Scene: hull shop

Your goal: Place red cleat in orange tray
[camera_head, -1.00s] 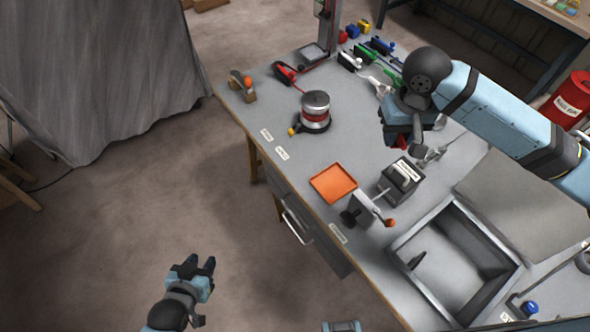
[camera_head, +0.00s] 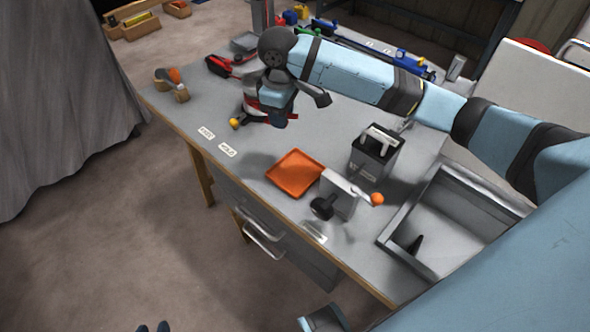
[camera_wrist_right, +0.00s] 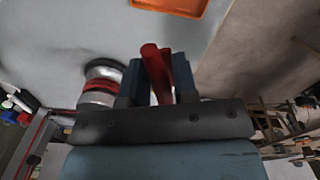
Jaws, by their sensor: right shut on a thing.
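The red cleat (camera_wrist_right: 160,72) is held between the fingers of my right gripper (camera_wrist_right: 158,80) in the right wrist view. In the head view my right gripper (camera_head: 277,118) is over the bench near the winch drum, with a bit of red at its fingers. The orange tray (camera_head: 295,173) lies empty on the bench, nearer the front edge than the right gripper; its edge also shows at the top of the right wrist view (camera_wrist_right: 172,5). My left gripper (camera_head: 153,327) shows only its fingertips at the bottom edge, apart and empty, away from the bench.
A dark box with a pale handle (camera_head: 376,150) stands right of the tray. A grey block with a black knob and orange ball (camera_head: 341,195) stands close to the tray's front right. The winch drum (camera_wrist_right: 102,85) is beside the right gripper.

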